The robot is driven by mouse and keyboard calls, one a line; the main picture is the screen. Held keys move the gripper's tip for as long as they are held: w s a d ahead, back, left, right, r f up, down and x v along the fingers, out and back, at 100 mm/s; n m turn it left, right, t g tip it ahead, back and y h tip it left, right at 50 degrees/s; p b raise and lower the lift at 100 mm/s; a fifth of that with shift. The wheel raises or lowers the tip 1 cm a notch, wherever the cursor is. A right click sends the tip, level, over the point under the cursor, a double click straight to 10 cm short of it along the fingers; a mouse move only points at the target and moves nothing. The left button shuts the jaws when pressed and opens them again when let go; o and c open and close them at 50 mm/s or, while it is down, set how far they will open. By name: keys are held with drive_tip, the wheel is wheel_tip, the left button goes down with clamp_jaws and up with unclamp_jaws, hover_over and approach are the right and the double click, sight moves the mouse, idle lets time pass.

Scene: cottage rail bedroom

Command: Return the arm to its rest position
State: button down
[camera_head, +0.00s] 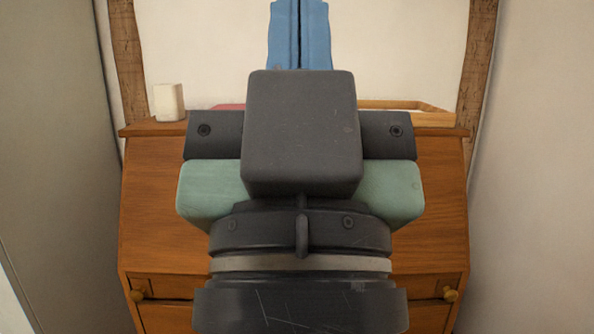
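My arm's wrist rises through the middle of the head view, with dark rings at the bottom and a pale green hand body above them. A dark grey block on the hand hides its centre. My gripper (298,14) points away from me, up the picture. Its two blue fingers lie side by side with only a thin dark seam between them, so it looks shut. I see nothing held between them. The finger roots are hidden behind the grey block.
A wooden bureau (440,235) with a sloping front and round knobs stands beyond my arm. On its top are a small white block (168,102) at left, a reddish item (231,106) and a wooden frame-like item (432,118), both partly hidden. Pale walls close in on both sides.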

wheel_tip(320, 180, up, 30)
drive_tip(key=p, duration=2.7)
drive_tip(key=shift+w+f, duration=0.15)
drive_tip(key=shift+a, duration=0.1)
